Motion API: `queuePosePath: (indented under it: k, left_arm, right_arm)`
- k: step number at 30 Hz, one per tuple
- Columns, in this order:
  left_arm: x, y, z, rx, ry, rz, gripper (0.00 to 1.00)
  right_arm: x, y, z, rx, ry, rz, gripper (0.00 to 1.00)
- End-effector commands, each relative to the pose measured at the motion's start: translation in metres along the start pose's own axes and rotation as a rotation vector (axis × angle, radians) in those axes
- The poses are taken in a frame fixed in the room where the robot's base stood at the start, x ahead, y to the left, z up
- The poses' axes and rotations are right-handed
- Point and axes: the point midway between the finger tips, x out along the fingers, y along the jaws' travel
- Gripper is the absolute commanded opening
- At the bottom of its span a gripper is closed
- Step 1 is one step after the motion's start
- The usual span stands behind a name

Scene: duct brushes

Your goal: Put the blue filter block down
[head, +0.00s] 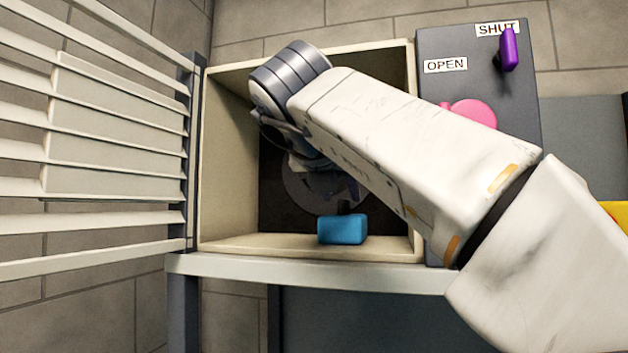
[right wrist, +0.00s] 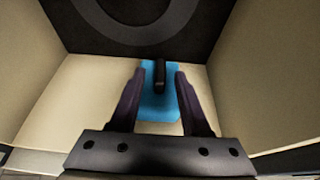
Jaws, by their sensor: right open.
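The blue filter block (head: 342,230) stands on the cream floor of the duct (head: 225,243), near its front edge. A small dark grip sticks up from it. In the right wrist view the block (right wrist: 158,108) sits between the two dark fingers of my right gripper (right wrist: 160,73). The fingers are apart, one on each side of the block's dark grip, with gaps beside it. In the head view my right arm reaches into the duct and hides most of that gripper. My left gripper is not in view.
A louvred grille door (head: 115,125) stands open on the left. On the right, a grey panel (head: 435,40) has OPEN and SHUT labels, a purple lever (head: 509,48) by SHUT and a pink round part (head: 472,111). Cream walls closely surround the gripper. A pale ledge (head: 300,272) runs along the front.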

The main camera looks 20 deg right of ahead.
Motion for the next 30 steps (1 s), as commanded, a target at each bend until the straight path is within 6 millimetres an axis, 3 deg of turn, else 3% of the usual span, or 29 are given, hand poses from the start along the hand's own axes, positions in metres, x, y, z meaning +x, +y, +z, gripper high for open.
queuePosePath:
  k: [6,12,30]
  left_arm:
    - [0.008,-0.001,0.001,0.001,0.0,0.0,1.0]
    - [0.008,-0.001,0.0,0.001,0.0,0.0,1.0]
    - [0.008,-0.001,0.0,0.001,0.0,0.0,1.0]
  right_arm:
    - [-0.046,0.002,-0.001,-0.001,-0.002,0.007,0.47]
    - [-0.069,0.001,0.0,-0.002,-0.001,0.003,0.47]
    - [-0.075,0.0,0.0,-0.001,0.0,-0.001,0.47]
